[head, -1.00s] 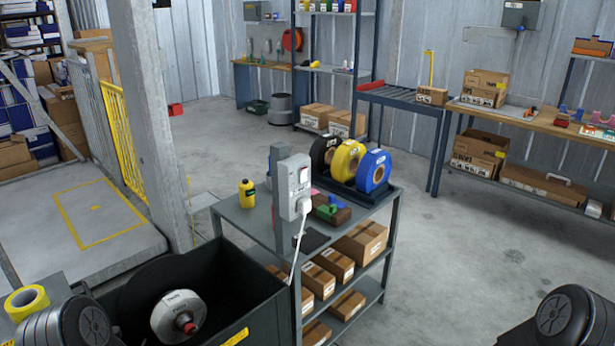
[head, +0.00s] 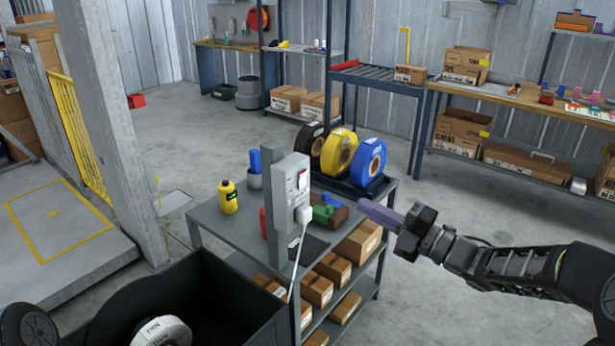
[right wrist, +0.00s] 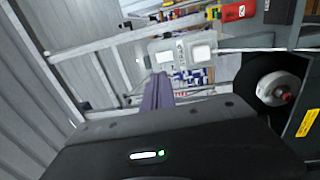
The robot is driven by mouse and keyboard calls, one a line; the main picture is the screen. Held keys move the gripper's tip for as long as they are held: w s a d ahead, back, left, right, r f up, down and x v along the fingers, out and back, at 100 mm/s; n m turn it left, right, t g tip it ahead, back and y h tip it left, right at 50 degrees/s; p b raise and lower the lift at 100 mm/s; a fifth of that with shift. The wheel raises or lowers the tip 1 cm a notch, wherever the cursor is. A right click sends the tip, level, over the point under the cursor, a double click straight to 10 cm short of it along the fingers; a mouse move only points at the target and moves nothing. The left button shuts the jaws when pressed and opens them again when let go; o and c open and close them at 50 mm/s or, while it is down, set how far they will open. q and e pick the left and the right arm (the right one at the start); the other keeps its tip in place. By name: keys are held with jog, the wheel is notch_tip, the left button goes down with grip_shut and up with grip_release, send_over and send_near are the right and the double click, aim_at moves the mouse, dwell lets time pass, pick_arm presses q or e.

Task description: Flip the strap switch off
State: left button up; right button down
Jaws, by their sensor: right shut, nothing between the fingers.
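The strap switch is a grey box (head: 290,190) upright on a grey post at the cart's near side. Its right-hand face has a white rocker (head: 302,183) with a white plug (head: 304,214) below it. Whether the rocker is on or off is too small to tell. My right gripper (head: 366,207), with purple fingers, is shut and empty, to the right of the box and apart from it. In the right wrist view the fingers (right wrist: 157,92) point toward the grey box (right wrist: 182,50), which shows two white squares. My left gripper is out of view.
The cart top (head: 228,222) holds a yellow bottle (head: 228,197) and a rack of black, yellow and blue rolls (head: 368,162) behind the box. A white cord (head: 294,265) hangs from the plug. A black bin (head: 215,300) stands in front; open floor lies right.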

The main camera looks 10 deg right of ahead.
aim_at(305, 175)
dwell(0.4)
jog(key=p+x, duration=0.2)
jog(key=x, duration=1.1)
jog(key=shift+r+p, duration=0.1)
jog(key=shift+p, duration=0.2)
jog(key=shift+w+a, duration=0.3)
jog(key=shift+w, duration=0.1)
